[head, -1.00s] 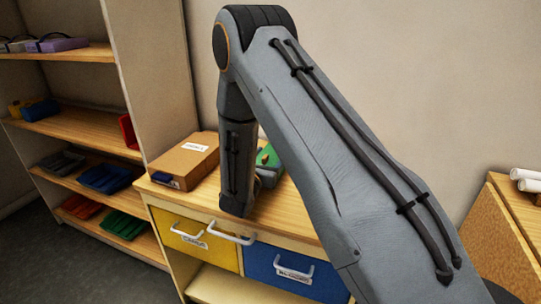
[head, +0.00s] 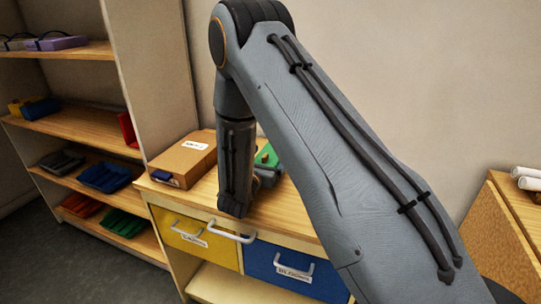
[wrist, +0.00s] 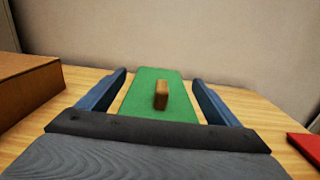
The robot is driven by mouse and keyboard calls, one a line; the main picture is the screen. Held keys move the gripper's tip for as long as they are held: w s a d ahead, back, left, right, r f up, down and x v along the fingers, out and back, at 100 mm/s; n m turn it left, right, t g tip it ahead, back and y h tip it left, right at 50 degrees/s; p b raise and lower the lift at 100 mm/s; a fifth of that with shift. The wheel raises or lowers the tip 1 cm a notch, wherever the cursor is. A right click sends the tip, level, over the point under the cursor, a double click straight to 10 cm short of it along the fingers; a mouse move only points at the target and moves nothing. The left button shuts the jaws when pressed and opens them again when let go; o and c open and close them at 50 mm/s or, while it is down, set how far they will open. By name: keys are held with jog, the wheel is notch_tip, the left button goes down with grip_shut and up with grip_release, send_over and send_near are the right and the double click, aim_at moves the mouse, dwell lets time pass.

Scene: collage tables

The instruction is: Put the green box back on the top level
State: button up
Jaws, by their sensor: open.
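The green box (wrist: 150,92) lies on the wooden top of the drawer cabinet and has a small wooden block-like knob (wrist: 161,95) on it. In the head view the green box (head: 267,156) shows only partly, behind my arm. My gripper (wrist: 160,76) is open, with one blue finger on each side of the green box. I cannot tell whether the fingers touch it. The shelf unit at the left has a top visible level (head: 85,52) holding purple and grey boxes with dark handles.
A brown cardboard box (head: 186,158) stands left of the green box. A red item (wrist: 306,146) lies at the right in the wrist view. The cabinet has a yellow drawer (head: 190,252) and a blue drawer (head: 265,262). Lower shelves hold several coloured trays.

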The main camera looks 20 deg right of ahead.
jog(key=shift+o, duration=0.4)
jog(key=b+v, duration=0.2)
jog(key=v, duration=0.8)
jog(key=shift+s+a+f+b, duration=0.1)
jog(key=shift+s+a+b, duration=0.1)
jog(key=shift+b, duration=0.15)
jog(key=w+d, duration=0.1)
jog(key=w+d+f+p, duration=0.1)
jog(key=w, duration=0.1)
jog(key=shift+w+f, duration=0.25)
jog(key=shift+w, duration=0.05)
jog(key=shift+p+x, duration=0.45)
jog(key=shift+x, duration=0.7)
jog(key=p+x, duration=0.1)
jog(key=x, duration=0.1)
jog(key=p+x, duration=0.1)
jog(key=x, duration=0.1)
jog(key=shift+d, duration=0.4)
jog(key=shift+w+d+f, duration=0.1)
jog(key=shift+w+d, duration=0.15)
jog(key=shift+w, duration=0.15)
jog(key=c, duration=1.3)
